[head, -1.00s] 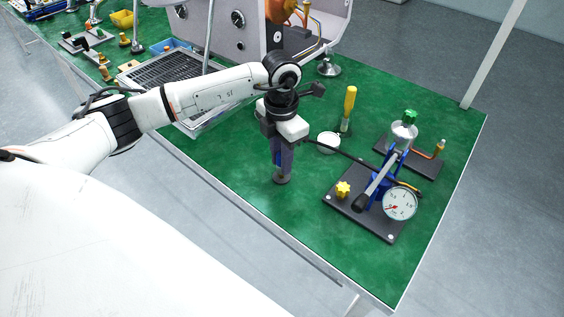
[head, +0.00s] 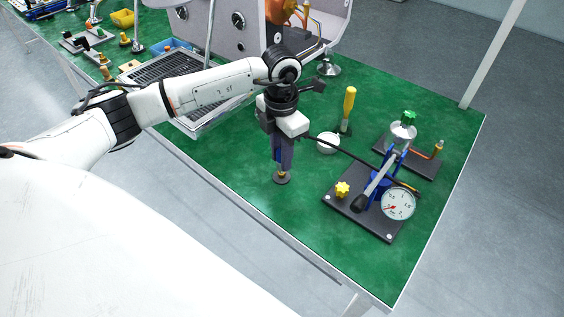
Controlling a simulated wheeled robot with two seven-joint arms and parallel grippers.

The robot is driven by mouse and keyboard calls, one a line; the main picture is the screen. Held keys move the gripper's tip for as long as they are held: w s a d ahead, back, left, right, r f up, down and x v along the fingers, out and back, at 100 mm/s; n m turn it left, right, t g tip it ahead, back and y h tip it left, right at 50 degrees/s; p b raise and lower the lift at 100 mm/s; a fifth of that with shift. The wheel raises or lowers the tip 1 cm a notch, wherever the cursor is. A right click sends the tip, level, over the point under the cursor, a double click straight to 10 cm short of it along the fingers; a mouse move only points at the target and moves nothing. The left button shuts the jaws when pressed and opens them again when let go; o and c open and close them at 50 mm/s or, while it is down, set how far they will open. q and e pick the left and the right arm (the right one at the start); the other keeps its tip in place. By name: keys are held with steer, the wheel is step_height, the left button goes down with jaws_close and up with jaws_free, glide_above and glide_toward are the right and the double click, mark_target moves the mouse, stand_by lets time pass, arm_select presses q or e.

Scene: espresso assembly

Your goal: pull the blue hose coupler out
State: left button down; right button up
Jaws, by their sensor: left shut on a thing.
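My left gripper (head: 281,162) points straight down over the green table and is shut on the blue hose coupler (head: 277,156). Only a narrow blue strip of the coupler shows between the dark fingers; the rest is hidden. Just below the fingertips stands a small round grey base (head: 281,178) with a bit of brass-coloured fitting (head: 285,171) above it. Whether the coupler still touches this fitting I cannot tell. My right gripper is not in view.
The table in front is clear.

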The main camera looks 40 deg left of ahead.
arm_select(q)
steer(key=shift+r, duration=0.25)
stand_by(0.3)
steer(key=shift+r+p, duration=1.05)
steer(key=shift+r, duration=0.35)
steer(key=shift+r, duration=1.5)
